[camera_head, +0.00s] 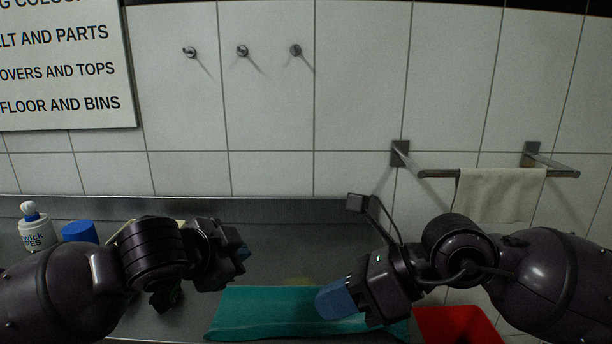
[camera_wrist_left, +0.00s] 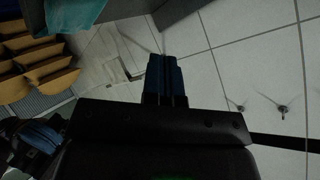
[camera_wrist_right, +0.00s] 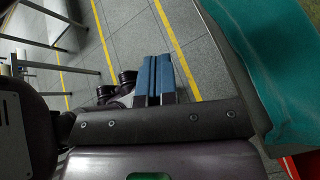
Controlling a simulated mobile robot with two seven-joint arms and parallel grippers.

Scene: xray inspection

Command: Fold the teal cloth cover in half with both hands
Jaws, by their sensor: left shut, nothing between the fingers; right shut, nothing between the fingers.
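The teal cloth cover (camera_head: 265,312) lies flat on the steel counter at the front middle of the head view. Its right part is hidden behind my right gripper and arm. It also shows at the right of the right wrist view (camera_wrist_right: 285,55) and at the top left of the left wrist view (camera_wrist_left: 72,14). My left gripper (camera_head: 242,252) is shut and empty, above the counter left of and behind the cloth. My right gripper (camera_head: 336,300) is shut and empty, over the cloth's right part in the head view; I cannot tell whether it touches.
A red bin (camera_head: 458,326) is at the lower right. A towel (camera_head: 500,195) hangs on a wall rail (camera_head: 437,174). The counter behind the cloth is mostly clear.

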